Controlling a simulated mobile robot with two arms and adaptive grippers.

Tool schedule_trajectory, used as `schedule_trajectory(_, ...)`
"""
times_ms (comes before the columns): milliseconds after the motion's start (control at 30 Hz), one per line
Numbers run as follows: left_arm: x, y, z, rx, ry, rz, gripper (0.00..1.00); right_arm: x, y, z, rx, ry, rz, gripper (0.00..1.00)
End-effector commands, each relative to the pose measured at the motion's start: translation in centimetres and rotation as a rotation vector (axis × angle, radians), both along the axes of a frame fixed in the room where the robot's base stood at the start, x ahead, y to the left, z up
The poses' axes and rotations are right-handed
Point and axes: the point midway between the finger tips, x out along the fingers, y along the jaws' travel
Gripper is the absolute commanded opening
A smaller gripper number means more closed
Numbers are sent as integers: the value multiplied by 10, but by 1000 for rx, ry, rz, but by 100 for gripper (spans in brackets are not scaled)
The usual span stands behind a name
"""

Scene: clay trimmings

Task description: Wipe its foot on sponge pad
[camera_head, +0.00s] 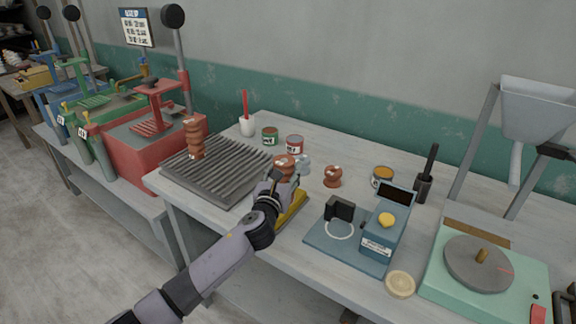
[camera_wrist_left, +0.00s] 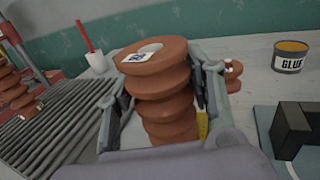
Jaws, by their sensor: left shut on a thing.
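My left gripper (camera_head: 277,184) is shut on a ribbed brown clay piece (camera_head: 284,162) above the front of the workbench. In the left wrist view the clay piece (camera_wrist_left: 158,90) stands roughly upright between the two fingers (camera_wrist_left: 155,100), with a white label and a pale round spot on its top. The yellow sponge pad (camera_head: 295,208) lies on the bench just under and beside the gripper, partly covered by it. A bit of yellow (camera_wrist_left: 203,124) shows beside the right finger in the wrist view. The piece's foot is hidden, so I cannot tell whether it touches the pad.
A grey ridged rack (camera_head: 222,178) to the left bears another ribbed piece (camera_head: 194,140). A shorter brown piece (camera_head: 333,176) and cans (camera_head: 294,143) stand behind. A blue device (camera_head: 381,234) stands right of the pad, with a green turntable unit (camera_head: 505,285) farther right.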

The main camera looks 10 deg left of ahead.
Motion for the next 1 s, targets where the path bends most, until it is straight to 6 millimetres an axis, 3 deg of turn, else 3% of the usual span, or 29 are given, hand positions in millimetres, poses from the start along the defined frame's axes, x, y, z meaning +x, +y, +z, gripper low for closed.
schedule_trajectory(700, -39, 16, -4, 4, 9, 5, 0, 0, 0, 21, -1, 0, 0, 40)
schedule_trajectory(1000, -45, 18, -5, 3, 9, 5, 0, 0, -1, 23, -1, 0, 0, 40)
